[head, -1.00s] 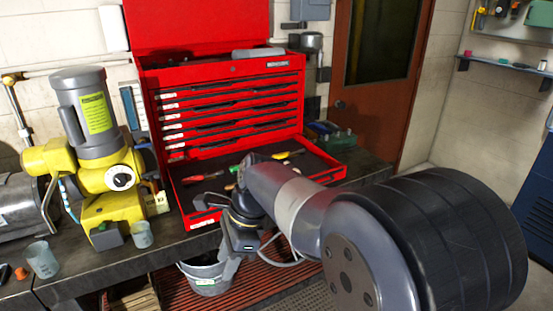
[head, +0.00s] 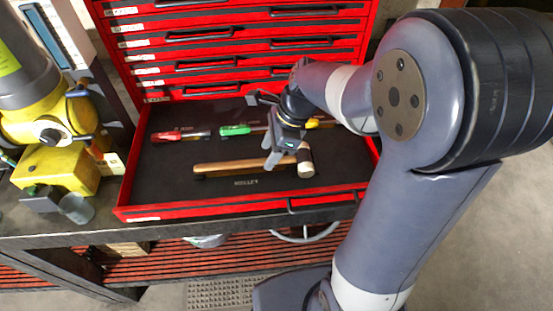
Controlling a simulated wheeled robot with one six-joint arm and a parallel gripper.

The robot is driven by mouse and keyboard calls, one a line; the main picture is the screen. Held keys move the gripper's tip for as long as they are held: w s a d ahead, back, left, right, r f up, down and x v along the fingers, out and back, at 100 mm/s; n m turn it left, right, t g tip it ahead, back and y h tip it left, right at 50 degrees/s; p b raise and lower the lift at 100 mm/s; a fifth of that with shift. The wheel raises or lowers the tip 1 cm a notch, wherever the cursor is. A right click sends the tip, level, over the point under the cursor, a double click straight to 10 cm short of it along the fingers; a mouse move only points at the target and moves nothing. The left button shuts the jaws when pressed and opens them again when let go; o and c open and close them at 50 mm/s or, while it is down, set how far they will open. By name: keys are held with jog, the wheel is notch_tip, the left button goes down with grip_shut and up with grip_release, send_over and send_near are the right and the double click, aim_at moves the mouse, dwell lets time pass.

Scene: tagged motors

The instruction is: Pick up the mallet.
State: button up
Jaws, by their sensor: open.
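The mallet lies flat in the open bottom drawer (head: 160,205) of the red tool chest in the head view. Its wooden handle (head: 222,166) points left, and its dark and pale head (head: 305,162) is at the right end. My gripper (head: 272,158) is open, with its fingers pointing down at the handle close to the mallet's head. It covers part of the handle there. I cannot tell whether the fingers touch the handle or hang just above it.
Behind the mallet lie a red-handled screwdriver (head: 168,136), a green-handled one (head: 235,130) and a yellow-handled tool (head: 314,122). A yellow and grey machine (head: 55,130) and a small grey cup (head: 76,208) stand left of the drawer. The drawer's front left is clear.

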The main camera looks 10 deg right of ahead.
aim_at(265, 160)
jog(key=x, duration=0.3)
jog(key=shift+f, duration=0.25)
grip_shut()
jog(key=shift+r, duration=0.1)
